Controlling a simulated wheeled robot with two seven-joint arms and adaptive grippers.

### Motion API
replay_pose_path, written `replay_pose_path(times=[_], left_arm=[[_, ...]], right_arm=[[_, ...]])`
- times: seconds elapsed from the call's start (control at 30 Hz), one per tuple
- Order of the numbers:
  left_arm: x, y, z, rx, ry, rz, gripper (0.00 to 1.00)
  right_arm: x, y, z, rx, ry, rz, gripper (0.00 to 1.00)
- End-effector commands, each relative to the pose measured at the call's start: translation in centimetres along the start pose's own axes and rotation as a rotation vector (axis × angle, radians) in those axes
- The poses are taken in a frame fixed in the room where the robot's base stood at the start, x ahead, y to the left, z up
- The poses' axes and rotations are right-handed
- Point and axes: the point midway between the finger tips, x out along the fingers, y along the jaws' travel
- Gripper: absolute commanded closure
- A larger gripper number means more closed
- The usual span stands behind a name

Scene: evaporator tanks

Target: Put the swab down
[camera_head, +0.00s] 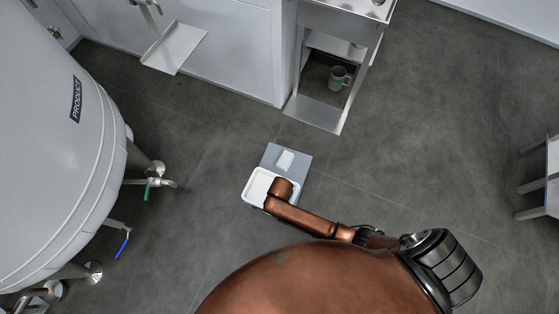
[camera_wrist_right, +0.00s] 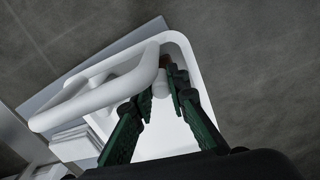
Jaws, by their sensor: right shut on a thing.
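My right gripper (camera_wrist_right: 162,90) has dark green fingers, closed in over a white tray (camera_wrist_right: 190,55). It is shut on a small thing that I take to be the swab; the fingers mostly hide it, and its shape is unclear. In the head view the tray (camera_head: 253,189) sits on a grey stand, partly covered by my copper right arm, which also hides the right fingers there. My left gripper is not in view.
A small white block (camera_head: 285,160) lies on the grey stand (camera_head: 302,165) behind the tray. A large tank (camera_head: 50,150) with valves stands at left. A steel frame with a mug (camera_head: 338,77) stands at the back. Open floor lies to the right.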

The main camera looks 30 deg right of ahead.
Motion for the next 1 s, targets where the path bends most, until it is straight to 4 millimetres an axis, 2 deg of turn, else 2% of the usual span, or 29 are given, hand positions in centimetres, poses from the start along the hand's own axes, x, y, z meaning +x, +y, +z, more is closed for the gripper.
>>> replay_pose_path(times=[0.03, 0.1, 0.37, 0.4, 0.47, 0.87, 1.0], left_arm=[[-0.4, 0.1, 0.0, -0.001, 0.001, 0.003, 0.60], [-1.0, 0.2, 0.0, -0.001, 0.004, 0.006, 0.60], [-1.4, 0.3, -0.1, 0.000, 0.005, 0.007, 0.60], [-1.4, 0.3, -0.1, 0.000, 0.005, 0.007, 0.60], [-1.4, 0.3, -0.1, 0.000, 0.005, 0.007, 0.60], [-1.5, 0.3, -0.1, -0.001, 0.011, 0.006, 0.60], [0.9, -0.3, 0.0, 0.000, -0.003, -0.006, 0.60]], right_arm=[[0.7, 0.0, 0.0, 0.000, -0.001, -0.001, 1.00], [0.9, 0.0, 0.0, 0.000, 0.000, 0.000, 1.00], [0.9, 0.0, -0.1, 0.000, 0.002, 0.001, 1.00], [0.9, 0.0, -0.1, 0.000, 0.002, 0.001, 0.83], [0.9, 0.0, -0.1, 0.000, 0.002, 0.001, 0.78], [0.3, 0.0, -0.1, 0.000, 0.003, 0.001, 0.78], [-1.1, 0.0, -0.1, 0.000, 0.004, 0.002, 0.78]])
